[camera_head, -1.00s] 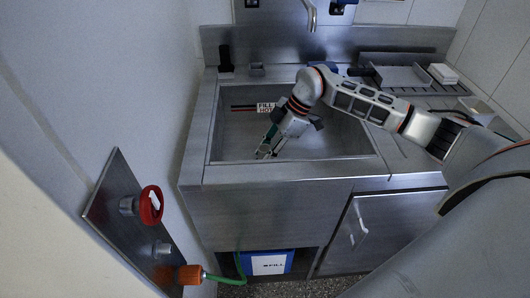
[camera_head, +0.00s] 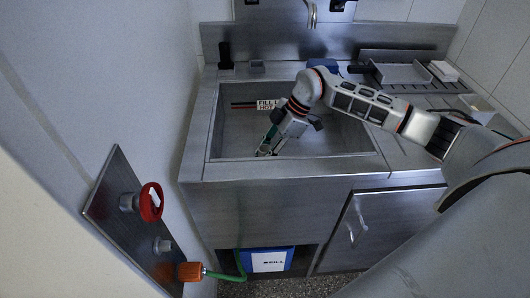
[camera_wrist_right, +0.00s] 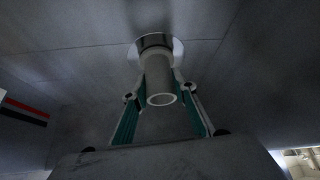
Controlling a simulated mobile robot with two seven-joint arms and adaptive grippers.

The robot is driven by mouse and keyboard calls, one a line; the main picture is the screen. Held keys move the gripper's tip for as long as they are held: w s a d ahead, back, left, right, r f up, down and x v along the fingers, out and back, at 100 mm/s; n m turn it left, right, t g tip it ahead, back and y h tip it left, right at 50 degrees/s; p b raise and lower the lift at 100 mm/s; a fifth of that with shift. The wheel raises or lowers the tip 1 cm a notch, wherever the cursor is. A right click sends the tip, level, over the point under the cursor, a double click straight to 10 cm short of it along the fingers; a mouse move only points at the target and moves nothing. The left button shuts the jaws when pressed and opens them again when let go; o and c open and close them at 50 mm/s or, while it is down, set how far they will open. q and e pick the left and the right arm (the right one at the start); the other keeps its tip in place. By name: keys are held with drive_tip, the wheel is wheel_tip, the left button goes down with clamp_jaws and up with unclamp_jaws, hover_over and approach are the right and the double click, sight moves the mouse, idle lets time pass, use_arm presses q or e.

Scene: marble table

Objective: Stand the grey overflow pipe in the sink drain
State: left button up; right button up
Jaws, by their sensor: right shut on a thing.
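The grey overflow pipe (camera_wrist_right: 159,78) shows in the right wrist view, its open near end facing the camera. My right gripper (camera_wrist_right: 155,92) is shut on it, with one finger on each side. The pipe's far end meets a round metal ring with a pale rim, which looks like the sink drain (camera_wrist_right: 177,50). I cannot tell whether the pipe is inside the drain or just over it. In the head view my right gripper (camera_head: 267,150) reaches down into the steel sink (camera_head: 340,140); the pipe is hardly visible there. My left gripper is not in view.
The sink's front rim (camera_head: 290,170) lies close before the gripper. A red valve wheel (camera_head: 151,202) is on the left wall panel. A ribbed drainboard (camera_head: 415,88) lies at right.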

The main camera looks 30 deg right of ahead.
drive_tip(key=shift+f, duration=0.25)
drive_tip(key=o, duration=1)
drive_tip(key=shift+d+r, duration=0.1)
drive_tip(key=shift+r, duration=0.05)
drive_tip(key=v, duration=1.1)
drive_tip(key=shift+d+r, duration=0.2)
drive_tip(key=shift+r, duration=0.1)
drive_tip(key=shift+s, duration=0.1)
